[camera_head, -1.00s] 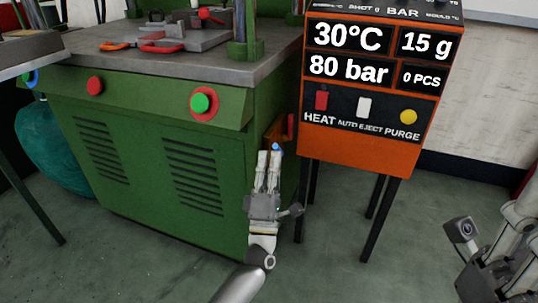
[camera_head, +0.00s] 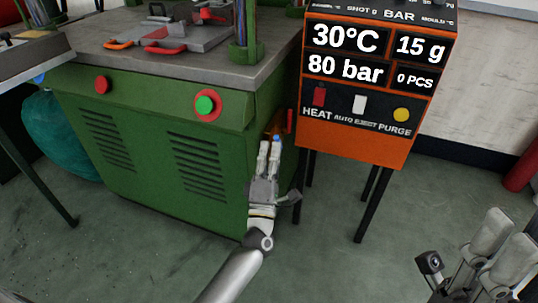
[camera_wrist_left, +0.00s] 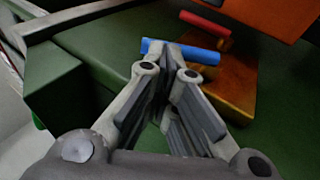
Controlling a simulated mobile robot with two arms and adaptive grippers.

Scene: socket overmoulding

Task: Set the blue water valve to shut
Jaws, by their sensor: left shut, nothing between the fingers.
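The blue water valve shows as a blue bar handle (camera_wrist_left: 180,51) in the left wrist view, lying crosswise just beyond the fingertips. In the head view only a small blue spot of it (camera_head: 276,137) shows at the machine's right side. My left gripper (camera_head: 269,144) is shut and empty, with its tips close to the blue handle. In the left wrist view the tips (camera_wrist_left: 167,52) overlap the handle's lower edge; I cannot tell if they touch. My right gripper (camera_head: 500,247) is at the lower right, away from the valve, with its jaw state unclear.
A red bar handle (camera_wrist_left: 205,24) sits beyond the blue one, near an orange-brown block (camera_wrist_left: 228,85). The green machine (camera_head: 150,160) stands left of my left gripper. The orange control box (camera_head: 350,145) stands on thin legs to the right. Floor is clear in front.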

